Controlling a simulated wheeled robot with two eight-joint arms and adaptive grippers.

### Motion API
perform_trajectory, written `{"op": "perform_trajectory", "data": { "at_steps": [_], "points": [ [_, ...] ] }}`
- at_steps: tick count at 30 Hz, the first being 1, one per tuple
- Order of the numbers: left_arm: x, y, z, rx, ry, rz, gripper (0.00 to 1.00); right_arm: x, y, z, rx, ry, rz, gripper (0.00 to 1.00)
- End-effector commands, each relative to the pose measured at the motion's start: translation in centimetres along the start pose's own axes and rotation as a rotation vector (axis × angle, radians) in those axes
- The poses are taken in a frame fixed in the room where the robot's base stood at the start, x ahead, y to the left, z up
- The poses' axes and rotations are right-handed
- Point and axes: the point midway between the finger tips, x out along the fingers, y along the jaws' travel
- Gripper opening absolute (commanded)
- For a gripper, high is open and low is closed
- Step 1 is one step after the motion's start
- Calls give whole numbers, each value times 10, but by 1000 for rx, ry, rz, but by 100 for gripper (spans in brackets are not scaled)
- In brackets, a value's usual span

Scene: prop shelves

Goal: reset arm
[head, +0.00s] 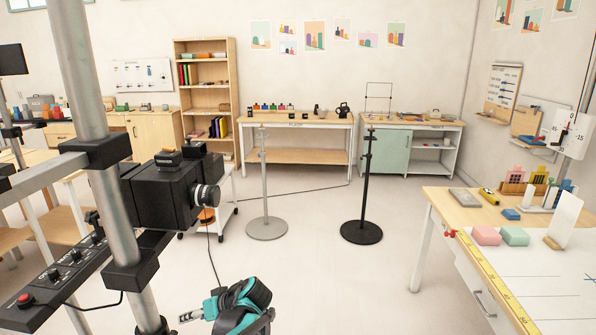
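A teal and black part of one of my arms shows at the bottom edge of the head view, left of centre. I take it for my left gripper (200,314). A grey slotted metal piece sticks out from it to the left. The rest is cut off by the frame, so I cannot tell whether the fingers are open or shut. I see nothing held there. My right gripper is not in view.
Close at left stand a metal pole (80,70), a black camera (165,195) and a control box (70,268). Two stands, grey (266,228) and black (361,232), are on the floor. A worktable (445,208) is at right.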

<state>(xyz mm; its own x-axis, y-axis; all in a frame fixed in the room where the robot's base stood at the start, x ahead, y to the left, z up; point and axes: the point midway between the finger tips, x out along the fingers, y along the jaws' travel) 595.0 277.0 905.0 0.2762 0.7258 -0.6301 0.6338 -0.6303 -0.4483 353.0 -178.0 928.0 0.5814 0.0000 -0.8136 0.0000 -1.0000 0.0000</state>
Motion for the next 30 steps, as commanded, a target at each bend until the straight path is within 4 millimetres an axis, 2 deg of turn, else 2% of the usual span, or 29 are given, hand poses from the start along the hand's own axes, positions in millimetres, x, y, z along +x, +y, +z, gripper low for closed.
{"op": "perform_trajectory", "data": {
  "at_steps": [1,6,11,15,21,24,30],
  "points": [
    [-10,-15,6,28,-22,45,48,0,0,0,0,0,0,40],
    [-46,-47,34,133,-76,226,48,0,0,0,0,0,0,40],
    [-79,-72,70,210,-92,398,48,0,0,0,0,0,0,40],
    [-106,-89,107,257,-79,547,48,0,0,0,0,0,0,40],
    [-137,-100,157,293,-28,728,48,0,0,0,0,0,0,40],
    [-146,-101,174,300,-2,786,48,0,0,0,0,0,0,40],
    [-153,-101,187,303,26,835,48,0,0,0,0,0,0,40]
  ]
}}
